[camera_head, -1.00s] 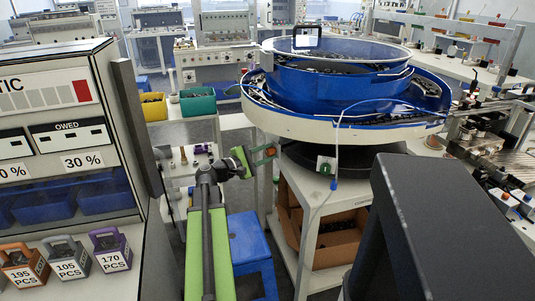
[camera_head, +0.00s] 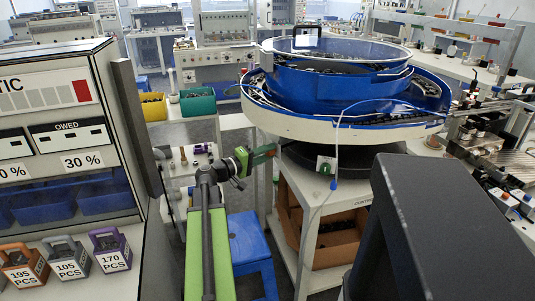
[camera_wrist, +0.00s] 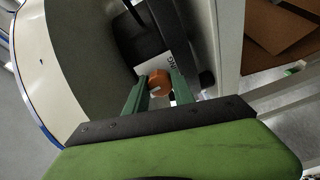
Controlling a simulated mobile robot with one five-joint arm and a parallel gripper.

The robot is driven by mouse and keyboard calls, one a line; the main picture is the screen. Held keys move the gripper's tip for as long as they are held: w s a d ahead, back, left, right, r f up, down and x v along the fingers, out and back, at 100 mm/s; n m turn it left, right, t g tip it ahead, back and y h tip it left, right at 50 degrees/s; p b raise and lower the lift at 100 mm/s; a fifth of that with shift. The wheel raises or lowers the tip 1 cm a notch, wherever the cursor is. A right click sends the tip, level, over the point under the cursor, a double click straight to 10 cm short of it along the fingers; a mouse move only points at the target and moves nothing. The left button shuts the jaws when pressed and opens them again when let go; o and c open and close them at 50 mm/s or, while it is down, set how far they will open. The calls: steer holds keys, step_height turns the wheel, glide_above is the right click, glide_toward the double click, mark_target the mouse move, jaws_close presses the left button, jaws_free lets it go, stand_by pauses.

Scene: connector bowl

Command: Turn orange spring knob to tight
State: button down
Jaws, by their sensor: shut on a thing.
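The orange spring knob (camera_wrist: 159,83) shows in the wrist view between the two green fingertips of my gripper (camera_wrist: 158,88). A pale mark lies across its round face. My gripper is shut on the knob, with one finger on each side. In the head view my gripper (camera_head: 264,154) reaches right to the front of the machine's stand, under the bowl's rim, and the knob is mostly hidden there. A white label (camera_wrist: 172,68) with partly covered dark lettering lies beside the knob; I cannot read all of it.
The blue feeder bowl (camera_head: 340,78) with its cream rim stands above my gripper. A green knob (camera_head: 325,165) sits to the right on the stand. A blue stool (camera_head: 250,240) stands below my arm. A cardboard box (camera_head: 330,245) is on the lower shelf.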

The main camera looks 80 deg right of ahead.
steer(key=shift+m, duration=0.3)
stand_by(0.4)
steer(key=c, duration=1.1)
jaws_free()
steer(key=shift+o, duration=0.2)
steer(key=v, duration=1.7)
steer(key=shift+w+a+r, duration=0.1)
steer(key=shift+a, duration=0.05)
